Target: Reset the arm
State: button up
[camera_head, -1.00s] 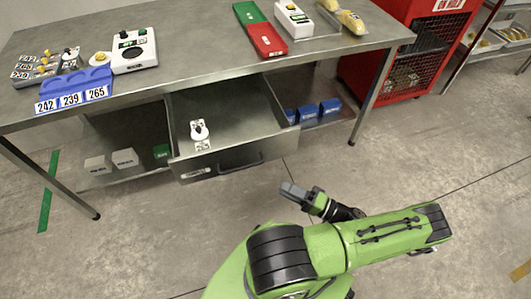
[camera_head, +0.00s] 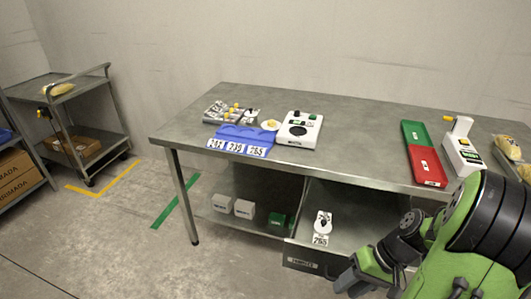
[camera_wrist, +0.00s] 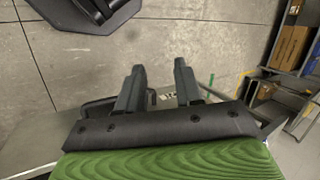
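My gripper (camera_wrist: 158,85) shows in the wrist view with its two dark fingers apart and nothing between them. In the head view my green arm is folded at the lower right, and its dark end (camera_head: 352,280) is in front of the open drawer (camera_head: 345,215). My arm hides the drawer's right part.
The steel table (camera_head: 350,140) holds a blue tray (camera_head: 245,134) numbered 242, 239, 265, a white scale (camera_head: 299,130), green and red trays (camera_head: 425,165) and a white device (camera_head: 462,150). A cart (camera_head: 75,115) stands at left. Floor before the table's left is clear.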

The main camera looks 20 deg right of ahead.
jog(key=s+a+r+n+t+h, duration=0.2)
jog(key=s+a+r+h, duration=0.1)
jog(key=a+r, duration=0.45)
jog(key=s+a+r+n+t+h, duration=0.2)
jog(key=a+r+t+h, duration=0.1)
jog(key=a+r, duration=0.4)
notch_tip(320, 180, up, 13)
jog(key=p, duration=1.2)
jog(key=shift+d, duration=0.45)
